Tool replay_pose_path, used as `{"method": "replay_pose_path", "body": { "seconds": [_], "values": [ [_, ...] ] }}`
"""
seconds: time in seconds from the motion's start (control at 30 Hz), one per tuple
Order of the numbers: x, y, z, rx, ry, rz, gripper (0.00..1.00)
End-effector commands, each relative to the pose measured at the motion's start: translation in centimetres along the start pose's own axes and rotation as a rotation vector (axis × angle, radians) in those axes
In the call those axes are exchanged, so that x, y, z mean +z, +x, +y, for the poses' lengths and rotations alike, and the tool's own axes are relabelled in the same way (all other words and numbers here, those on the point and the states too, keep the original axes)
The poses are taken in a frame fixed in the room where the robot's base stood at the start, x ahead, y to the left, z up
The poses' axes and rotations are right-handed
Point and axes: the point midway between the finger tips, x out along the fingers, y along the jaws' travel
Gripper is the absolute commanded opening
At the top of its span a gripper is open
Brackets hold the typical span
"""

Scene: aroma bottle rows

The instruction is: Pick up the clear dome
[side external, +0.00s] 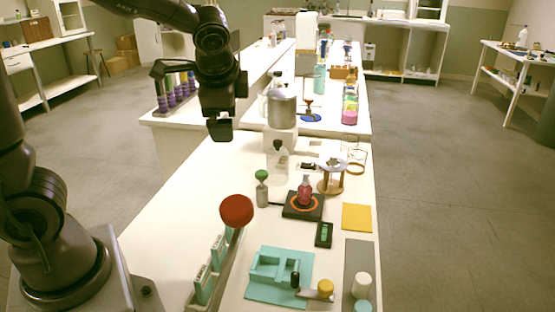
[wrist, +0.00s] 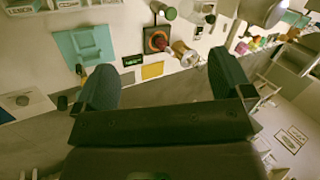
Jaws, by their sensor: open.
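I cannot tell for certain which thing is the clear dome. A clear vessel with a dark knob (side external: 278,158) stands mid-bench, and a clear, faintly outlined piece with a yellow base ring (side external: 355,157) stands near the right edge. A pale rounded top sits on a wooden stand (side external: 332,184), which also shows in the wrist view (wrist: 184,56). My gripper (side external: 221,131) hangs in the air left of all these, above the bench's left side. In the wrist view my gripper (wrist: 164,78) has its fingers wide apart with nothing between them.
A red flask (side external: 304,188) stands on a black hot plate (side external: 301,211). A green-topped bottle (side external: 262,190) and a red round-topped item (side external: 236,210) stand left of it. A teal tray (side external: 265,290) lies in front. A grey canister (side external: 282,109) stands behind.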

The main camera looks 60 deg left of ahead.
Motion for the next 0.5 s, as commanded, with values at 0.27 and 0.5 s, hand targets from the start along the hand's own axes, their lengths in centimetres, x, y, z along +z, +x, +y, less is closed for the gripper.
{"method": "replay_pose_path", "body": {
  "seconds": [0.27,0.5],
  "values": [
    [-5.7,9.6,-4.3,-0.206,0.541,-0.264,0.97],
    [-10.4,18.5,-5.1,-0.36,1.052,-0.468,0.97]
  ]
}}
